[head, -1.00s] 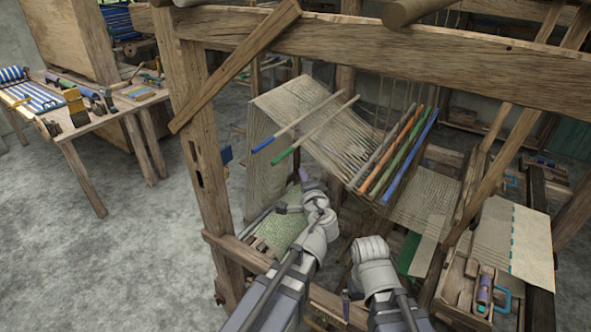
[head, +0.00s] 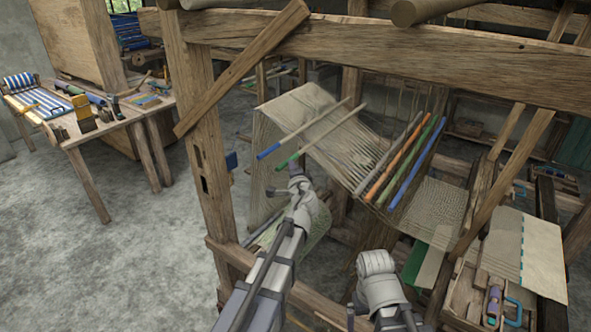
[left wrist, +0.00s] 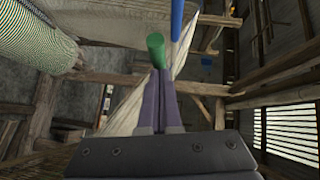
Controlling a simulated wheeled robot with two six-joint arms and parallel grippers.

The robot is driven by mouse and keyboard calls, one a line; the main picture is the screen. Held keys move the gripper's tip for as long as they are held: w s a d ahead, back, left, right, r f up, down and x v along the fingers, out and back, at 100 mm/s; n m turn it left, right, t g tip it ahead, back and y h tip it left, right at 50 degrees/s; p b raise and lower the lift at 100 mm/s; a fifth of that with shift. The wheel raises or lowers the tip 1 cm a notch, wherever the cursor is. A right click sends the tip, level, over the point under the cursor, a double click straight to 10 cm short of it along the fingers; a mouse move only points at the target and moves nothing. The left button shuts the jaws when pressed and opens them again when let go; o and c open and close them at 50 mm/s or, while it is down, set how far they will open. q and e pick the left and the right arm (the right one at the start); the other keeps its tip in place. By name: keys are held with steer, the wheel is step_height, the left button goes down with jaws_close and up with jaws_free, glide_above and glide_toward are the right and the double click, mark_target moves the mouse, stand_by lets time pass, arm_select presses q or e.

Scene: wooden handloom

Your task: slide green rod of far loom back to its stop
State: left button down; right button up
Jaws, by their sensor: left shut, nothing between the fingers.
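The green-ended rod (head: 288,161) is a pale stick lying across the cloth web of the loom, its green end at the near left. A similar blue-ended rod (head: 270,151) lies beside it. My left gripper (head: 296,169) is at the green end, its fingers small and partly hidden in the head view. In the left wrist view the purple fingers (left wrist: 158,76) are shut and empty, pointing at the round green end (left wrist: 155,43). I cannot tell whether they touch it. My right wrist shows low in the head view, but its fingers are not visible.
Orange, green and blue rods (head: 409,155) lie together across the web farther right. A thick wooden post (head: 208,165) and top beam (head: 400,52) frame the loom. A cloth roll (left wrist: 38,35) is at the left wrist view's upper left. A workbench (head: 95,130) stands left.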

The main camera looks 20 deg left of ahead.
arm_select(q)
steer(key=a, duration=0.1)
steer(key=w+a+r+p, duration=0.1)
steer(key=a, duration=0.2)
steer(key=shift+w+a+r+p, duration=0.25)
steer(key=shift+r+p, duration=0.05)
arm_select(e)
steer(key=shift+d+r, duration=0.1)
steer(key=shift+r, duration=0.65)
